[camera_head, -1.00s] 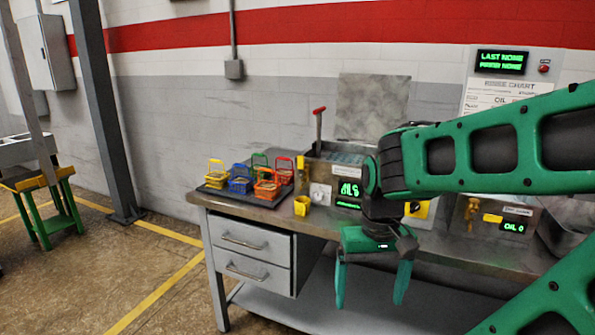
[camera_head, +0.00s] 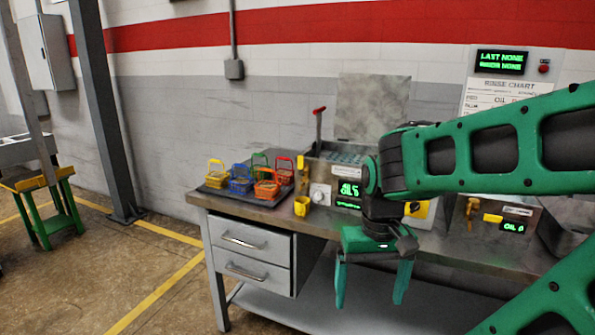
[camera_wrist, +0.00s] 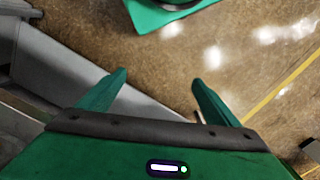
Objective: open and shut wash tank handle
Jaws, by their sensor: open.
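A metal tank (camera_head: 323,171) stands on the workbench with a green display and a round dial on its front. A lever with a red grip (camera_head: 319,111) rises upright at its back left. A grey mottled panel (camera_head: 372,106) stands upright behind it and looks like a raised lid. I cannot tell which handle belongs to the wash tank. My gripper (camera_head: 371,292) hangs in front of the bench edge, pointing down, open and empty. In the wrist view my gripper (camera_wrist: 159,78) has its fingers spread above the floor. My arm hides part of the tank's right side.
Coloured baskets (camera_head: 241,180) sit on a dark tray on the bench's left. A second unit with a yellow handle (camera_head: 492,218) stands at the right. Drawers (camera_head: 244,240) lie under the bench.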

